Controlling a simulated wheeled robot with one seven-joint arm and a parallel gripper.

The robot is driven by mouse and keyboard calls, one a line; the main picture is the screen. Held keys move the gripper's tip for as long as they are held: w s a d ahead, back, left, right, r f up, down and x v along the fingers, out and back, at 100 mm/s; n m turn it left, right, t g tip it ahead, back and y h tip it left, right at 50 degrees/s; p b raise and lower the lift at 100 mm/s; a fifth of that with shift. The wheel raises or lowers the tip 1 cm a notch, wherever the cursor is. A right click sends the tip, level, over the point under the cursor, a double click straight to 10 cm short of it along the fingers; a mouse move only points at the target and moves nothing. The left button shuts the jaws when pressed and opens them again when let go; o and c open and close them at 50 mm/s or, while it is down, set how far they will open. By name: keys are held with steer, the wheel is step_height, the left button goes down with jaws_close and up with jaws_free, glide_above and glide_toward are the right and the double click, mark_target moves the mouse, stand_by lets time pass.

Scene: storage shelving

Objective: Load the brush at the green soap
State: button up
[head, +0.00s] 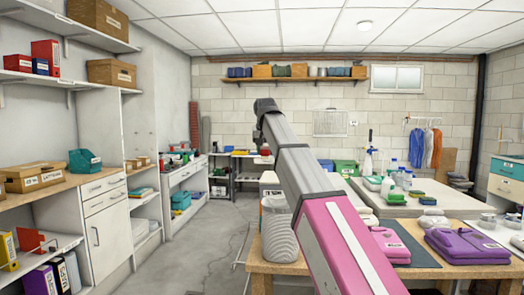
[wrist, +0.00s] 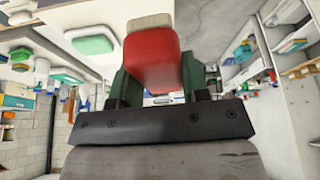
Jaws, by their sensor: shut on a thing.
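In the wrist view my gripper (wrist: 155,78) is shut on a red block-like body with a pale beige part at its far end, which looks like the brush (wrist: 152,60). Its bristles cannot be made out clearly. A green block in a pale dish, which looks like the green soap (wrist: 92,41), lies to the left of the brush and apart from it. In the head view my arm reaches up and forward; the gripper and brush cannot be made out there. Small green items (head: 388,185) lie on the right-hand table, but I cannot tell which is the soap.
A pale worktop (head: 450,200) with bottles (head: 393,168) stands at the right. Shelves line the left; the floor (head: 215,240) between is clear.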

steer(key=w+d+f, duration=0.1)
steer(key=w+d, duration=0.9)
steer(key=d, duration=0.4)
steer(key=shift+w+d+f, duration=0.1)
steer(key=shift+f, duration=1.5)
steer(key=shift+w+d+f, duration=0.1)
steer(key=shift+f, duration=1.5)
steer(key=shift+f, duration=0.45)
steer(key=shift+s+f, duration=0.1)
step_height(320, 180, up, 7)
steer(key=shift+d, duration=0.1)
stand_by(0.5)
